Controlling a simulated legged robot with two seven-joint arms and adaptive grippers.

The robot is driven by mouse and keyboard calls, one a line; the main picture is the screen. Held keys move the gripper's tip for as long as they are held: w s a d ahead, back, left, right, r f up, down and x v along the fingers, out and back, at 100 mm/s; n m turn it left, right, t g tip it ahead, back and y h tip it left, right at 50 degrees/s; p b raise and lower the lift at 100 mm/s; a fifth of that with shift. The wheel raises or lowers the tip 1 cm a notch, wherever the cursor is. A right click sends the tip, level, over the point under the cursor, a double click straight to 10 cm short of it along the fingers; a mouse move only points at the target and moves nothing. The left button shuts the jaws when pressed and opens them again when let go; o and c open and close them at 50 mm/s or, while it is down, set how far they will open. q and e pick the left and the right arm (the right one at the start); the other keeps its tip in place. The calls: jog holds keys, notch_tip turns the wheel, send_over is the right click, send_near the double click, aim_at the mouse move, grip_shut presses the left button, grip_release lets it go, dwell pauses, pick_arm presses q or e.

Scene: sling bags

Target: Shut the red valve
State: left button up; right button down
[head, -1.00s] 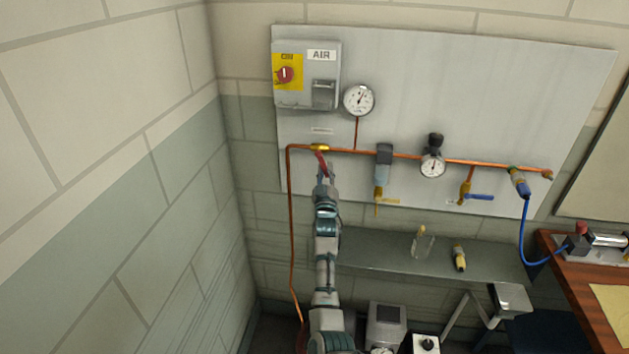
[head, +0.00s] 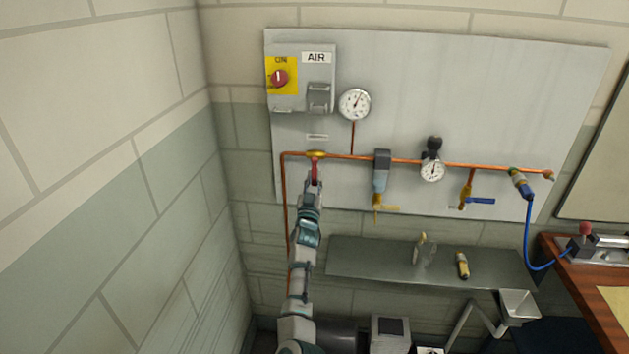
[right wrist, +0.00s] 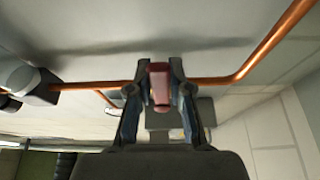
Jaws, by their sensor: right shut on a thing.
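The red valve is a red lever handle (head: 314,170) on a brass body (head: 316,155) in the copper pipe, near the pipe's left corner. The handle hangs about straight down, across the horizontal pipe run. My right gripper (head: 313,183) reaches up from below and is shut on the lower part of the handle. In the right wrist view the red handle (right wrist: 160,84) stands between the two fingers of my right gripper (right wrist: 158,92). The fingers hide part of the handle in the head view. My left gripper is not in view.
The grey panel (head: 480,90) also carries an AIR switch box (head: 300,85), a gauge (head: 355,104), a filter (head: 381,172), a regulator (head: 433,167) and a blue-handled valve (head: 480,201). A grey shelf (head: 370,262) lies below. The block wall (head: 130,180) is close on the left.

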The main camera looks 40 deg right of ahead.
jog(key=shift+w+a+f+y, duration=0.15)
jog(key=shift+f+y, duration=0.15)
jog(key=shift+f, duration=0.3)
jog(key=c, duration=1)
grip_release()
jog(key=shift+c, duration=0.2)
jog(key=shift+w, duration=0.15)
jog(key=shift+r, duration=0.25)
jog(key=shift+s, duration=0.25)
jog(key=v, duration=1.1)
jog(key=shift+a+f, duration=0.25)
jog(key=shift+f, duration=0.15)
